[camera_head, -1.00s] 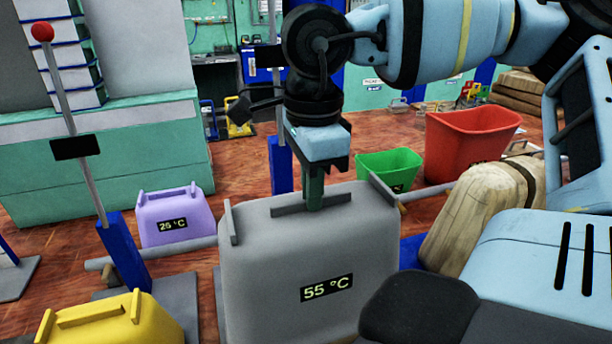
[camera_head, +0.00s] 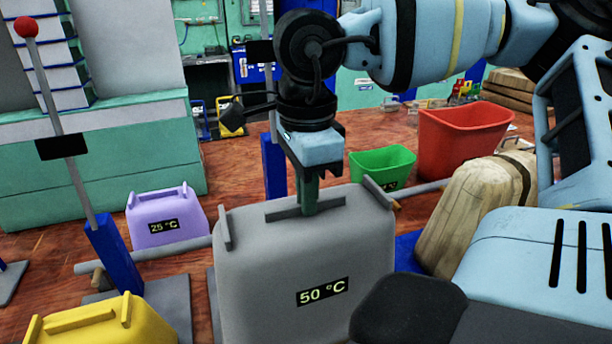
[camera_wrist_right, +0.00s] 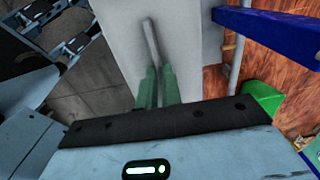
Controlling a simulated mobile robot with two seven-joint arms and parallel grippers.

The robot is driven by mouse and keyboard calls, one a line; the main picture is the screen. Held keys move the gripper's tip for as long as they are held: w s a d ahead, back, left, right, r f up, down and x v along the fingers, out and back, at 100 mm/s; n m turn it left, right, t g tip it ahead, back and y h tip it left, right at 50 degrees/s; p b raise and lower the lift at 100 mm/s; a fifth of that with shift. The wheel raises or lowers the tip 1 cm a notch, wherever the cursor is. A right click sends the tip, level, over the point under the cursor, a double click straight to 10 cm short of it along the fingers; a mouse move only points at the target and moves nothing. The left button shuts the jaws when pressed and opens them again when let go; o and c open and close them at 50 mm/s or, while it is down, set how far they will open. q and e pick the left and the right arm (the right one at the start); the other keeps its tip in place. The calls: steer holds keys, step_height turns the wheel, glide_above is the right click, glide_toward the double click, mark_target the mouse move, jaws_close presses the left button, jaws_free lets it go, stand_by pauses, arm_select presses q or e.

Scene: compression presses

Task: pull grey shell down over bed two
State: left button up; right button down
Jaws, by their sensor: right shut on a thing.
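The grey shell (camera_head: 270,262) is a large boxy hood in the middle of the head view, with a dark display reading 50 °C on its front. A raised grip bar (camera_head: 340,202) runs across its top. My right gripper (camera_head: 309,207) points down and is shut on this bar. In the right wrist view, my green fingers (camera_wrist_right: 158,82) meet the thin bar (camera_wrist_right: 151,40) on the shell's pale grey top (camera_wrist_right: 112,45). The shell hides whatever is under it, so I cannot make out bed two. My left gripper is out of view.
A blue post (camera_head: 116,255) with a tilted, red-knobbed lever stands left of the shell; a grey crossbar (camera_head: 165,250) passes behind it. A purple shell (camera_head: 150,217) and a yellow shell (camera_head: 80,330) are to the left. Green (camera_head: 380,165) and red (camera_head: 455,140) bins stand behind right.

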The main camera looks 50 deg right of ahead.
steer(key=shift+f, duration=0.4)
steer(key=c, duration=1.5)
jaws_free()
step_height(320, 180, up, 8)
steer(key=shift+f, duration=0.1)
